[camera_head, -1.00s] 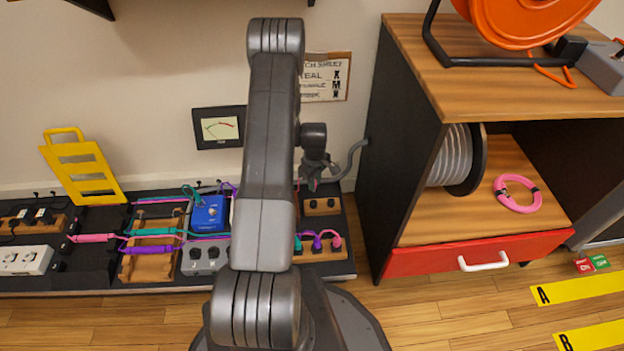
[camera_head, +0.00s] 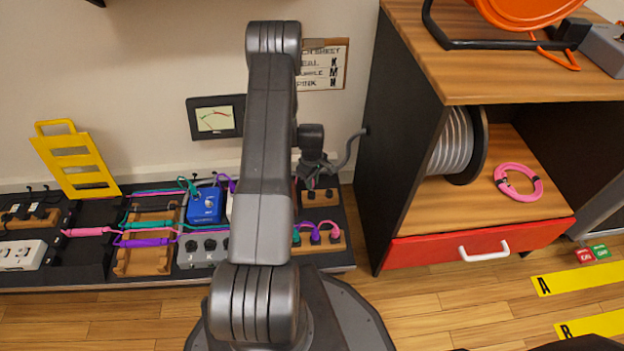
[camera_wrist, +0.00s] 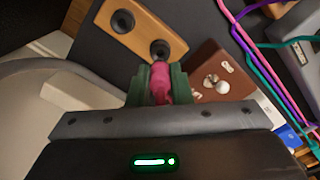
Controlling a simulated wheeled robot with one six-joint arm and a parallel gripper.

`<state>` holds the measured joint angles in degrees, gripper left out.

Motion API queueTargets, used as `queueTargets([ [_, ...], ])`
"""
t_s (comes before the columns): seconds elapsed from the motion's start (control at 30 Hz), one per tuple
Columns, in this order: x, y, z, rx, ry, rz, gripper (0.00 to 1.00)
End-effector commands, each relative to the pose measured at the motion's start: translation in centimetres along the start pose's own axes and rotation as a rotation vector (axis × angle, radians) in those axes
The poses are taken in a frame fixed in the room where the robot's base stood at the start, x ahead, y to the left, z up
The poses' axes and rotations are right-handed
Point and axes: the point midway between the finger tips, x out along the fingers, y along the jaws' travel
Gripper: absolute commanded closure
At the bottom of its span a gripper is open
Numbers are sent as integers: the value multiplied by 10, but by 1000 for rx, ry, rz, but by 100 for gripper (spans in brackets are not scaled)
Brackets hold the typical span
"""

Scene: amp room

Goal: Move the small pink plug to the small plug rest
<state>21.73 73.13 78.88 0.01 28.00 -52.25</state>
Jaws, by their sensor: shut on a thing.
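My gripper (camera_wrist: 158,85) is shut on the small pink plug (camera_wrist: 161,72) in the wrist view, with a green finger on each side of it. The plug's far end meets the near black socket of a small wooden block with two dark sockets, which looks like the small plug rest (camera_wrist: 136,27). I cannot tell whether the plug is in that socket or just above it. In the head view my gripper (camera_head: 315,176) is over the same block (camera_head: 333,196) on the pedalboard's right end. The plug is not clear there.
A wooden block (camera_head: 305,242) with teal, purple and pink plugs sits in front. A brown pedal (camera_wrist: 214,75) is close to my gripper's right in the wrist view. The blue pedal (camera_head: 204,206) and cables lie left. The black cabinet side (camera_head: 392,150) stands close on the right.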

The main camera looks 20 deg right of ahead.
Motion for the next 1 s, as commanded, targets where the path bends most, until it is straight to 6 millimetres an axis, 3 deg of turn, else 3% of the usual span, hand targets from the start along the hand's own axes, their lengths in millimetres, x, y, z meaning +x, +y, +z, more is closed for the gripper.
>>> queueTargets([
  [0.6, 32, 0, 0, 0, 1, 1, 100],
  [1.0, 34, 0, 0, 0, 0, 0, 100],
])
